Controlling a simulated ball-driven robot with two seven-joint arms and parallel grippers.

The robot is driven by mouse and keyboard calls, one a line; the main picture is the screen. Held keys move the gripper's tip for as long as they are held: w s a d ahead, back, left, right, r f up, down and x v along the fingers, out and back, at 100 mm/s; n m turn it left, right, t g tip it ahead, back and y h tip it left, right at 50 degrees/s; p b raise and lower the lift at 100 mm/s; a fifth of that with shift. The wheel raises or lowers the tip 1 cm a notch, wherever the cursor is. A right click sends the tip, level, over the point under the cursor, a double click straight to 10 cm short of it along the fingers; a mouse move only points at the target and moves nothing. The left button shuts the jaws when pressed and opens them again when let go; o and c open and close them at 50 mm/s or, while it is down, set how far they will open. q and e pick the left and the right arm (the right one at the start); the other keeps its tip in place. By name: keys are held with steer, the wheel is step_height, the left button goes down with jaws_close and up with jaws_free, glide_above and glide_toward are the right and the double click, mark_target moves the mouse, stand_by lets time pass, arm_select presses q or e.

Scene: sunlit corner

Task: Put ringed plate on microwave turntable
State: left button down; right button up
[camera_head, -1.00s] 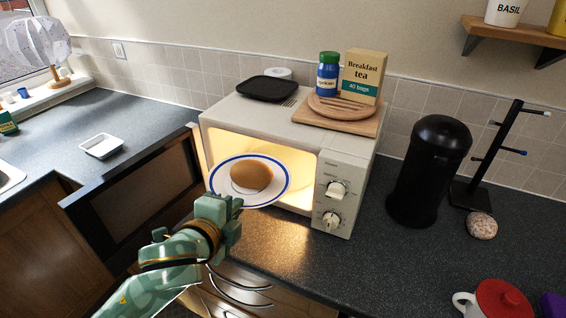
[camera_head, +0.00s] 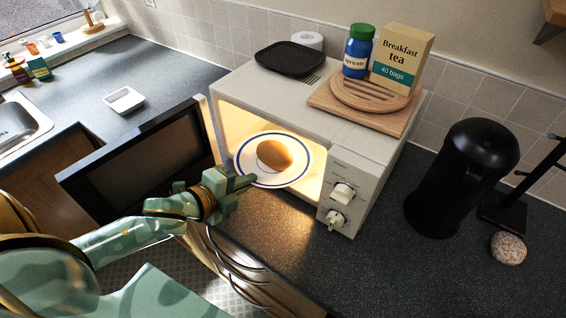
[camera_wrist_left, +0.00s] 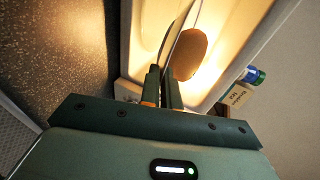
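The ringed plate (camera_head: 298,167), white with a blue ring, carries a round brown food item (camera_head: 274,155). The plate is at the open front of the lit microwave (camera_head: 345,160), seemingly partly inside. My left gripper (camera_head: 242,184) is shut on the plate's near-left rim. In the left wrist view, the plate (camera_wrist_left: 178,35) shows nearly edge-on between the fingers (camera_wrist_left: 162,88), with the brown item (camera_wrist_left: 190,54) beside it. The turntable is hidden, so I cannot tell whether the plate touches it. My right gripper is not in view.
The microwave door (camera_head: 145,165) stands open to the left. A black tray (camera_head: 290,58), a blue jar (camera_head: 357,50), a tea box (camera_head: 402,58) and a wooden board (camera_head: 365,117) are on the microwave. A black canister (camera_head: 462,175) stands on the counter to its right.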

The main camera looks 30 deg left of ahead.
mark_target(246, 160)
arm_select(q)
steer(key=w, duration=0.4)
steer(key=w+d, duration=0.1)
steer(key=w, duration=0.7)
steer(key=shift+w+d+r+b, duration=0.1)
steer(key=shift+w+d+b, duration=0.15)
steer(key=shift+d+b, duration=0.15)
step_height(246, 160, down, 7)
steer(key=shift+w+r+b, duration=0.1)
steer(key=shift+w+b, duration=0.05)
steer(key=shift+b, duration=0.9)
steer(key=shift+w+f, duration=0.1)
steer(key=shift+f, duration=0.1)
steer(key=shift+r, duration=0.1)
steer(key=c, duration=1.9)
jaws_free()
steer(key=shift+f, duration=0.2)
steer(key=shift+r, duration=0.1)
steer(key=shift+s+r, duration=0.15)
steer(key=shift+s, duration=0.15)
steer(key=p+v, duration=0.2)
steer(key=v, duration=0.9)
steer(key=shift+s+a+r, duration=0.1)
steer(key=shift+s+r, duration=0.05)
steer(key=shift+s, duration=0.05)
